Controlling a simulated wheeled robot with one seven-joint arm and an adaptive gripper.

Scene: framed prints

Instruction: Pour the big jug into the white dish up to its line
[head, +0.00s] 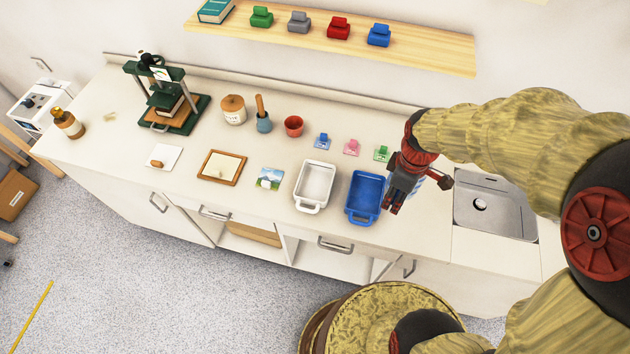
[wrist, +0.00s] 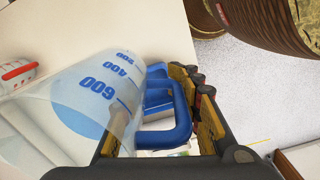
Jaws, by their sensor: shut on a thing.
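The white dish (head: 301,190) stands on the counter, with its handle toward the front edge. I cannot make out a line or any liquid in it. The big jug (wrist: 120,75) is clear, with blue marks reading 200, 400 and 600, and looks tilted in the wrist view. Bluish liquid seems to show inside it. My gripper (head: 396,200) is shut on the jug, at the right of the blue dish (head: 350,207); its fingers (wrist: 165,128) show in the wrist view with a blue loop between them. In the head view the gripper mostly hides the jug.
The blue dish stands between the white dish and my gripper. A metal sink (head: 510,215) is at the right. Small coloured clips on cards (head: 351,147) lie behind the dishes. A picture card (head: 270,178) and framed print (head: 221,167) lie to the left. A shelf (head: 430,50) hangs above.

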